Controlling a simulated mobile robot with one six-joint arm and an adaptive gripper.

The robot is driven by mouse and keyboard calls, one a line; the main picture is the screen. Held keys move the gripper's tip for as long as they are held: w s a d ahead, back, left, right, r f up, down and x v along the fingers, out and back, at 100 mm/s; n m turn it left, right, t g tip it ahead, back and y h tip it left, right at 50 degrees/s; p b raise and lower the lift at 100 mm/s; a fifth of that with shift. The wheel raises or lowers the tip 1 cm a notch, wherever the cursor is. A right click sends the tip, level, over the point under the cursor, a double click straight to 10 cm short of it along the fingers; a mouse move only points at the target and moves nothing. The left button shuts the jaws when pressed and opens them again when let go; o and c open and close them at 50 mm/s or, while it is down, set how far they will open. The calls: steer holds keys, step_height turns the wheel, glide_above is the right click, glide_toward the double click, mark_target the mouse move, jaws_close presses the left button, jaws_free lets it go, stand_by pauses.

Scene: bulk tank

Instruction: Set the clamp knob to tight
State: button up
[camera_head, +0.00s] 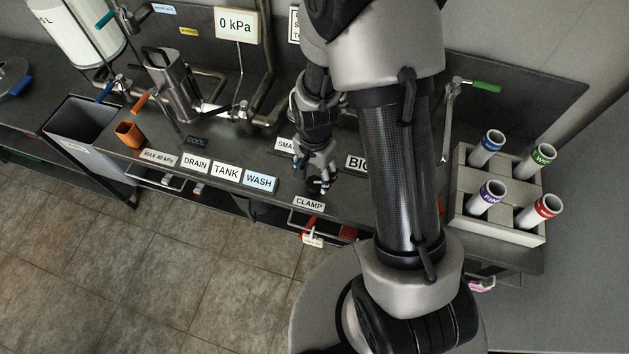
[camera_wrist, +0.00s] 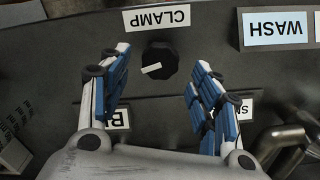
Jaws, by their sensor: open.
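The clamp knob (camera_wrist: 160,61) is a black, lobed knob with a white pointer mark, seen in the wrist view just below the CLAMP label (camera_wrist: 157,18). Its pointer mark lies nearly level and points left in that view. My gripper (camera_wrist: 157,85) is open, with one blue-padded finger on each side of the knob's column and the knob between and a little beyond the fingertips. I cannot tell whether a finger touches it. In the head view my gripper (camera_head: 318,170) hangs over the knob area behind the CLAMP label (camera_head: 309,203), and it partly covers the knob.
DRAIN, TANK and WASH (camera_head: 260,181) labels stand left of the clamp. An orange cup (camera_head: 129,134) and a steel jug (camera_head: 172,85) are further left. Pipes and a 0 kPa display (camera_head: 235,24) are behind.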

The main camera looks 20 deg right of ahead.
mark_target(314, 185)
steer(key=shift+f+b, duration=0.35)
steer(key=shift+f, duration=1.1)
steer(key=shift+c, duration=0.3)
steer(key=c, duration=1)
steer(key=shift+n, duration=0.4)
steer(key=n, duration=0.6)
steer(key=shift+p, duration=0.4)
steer(key=n, duration=0.6)
steer(key=shift+a, duration=0.1)
steer(key=shift+n, duration=0.3)
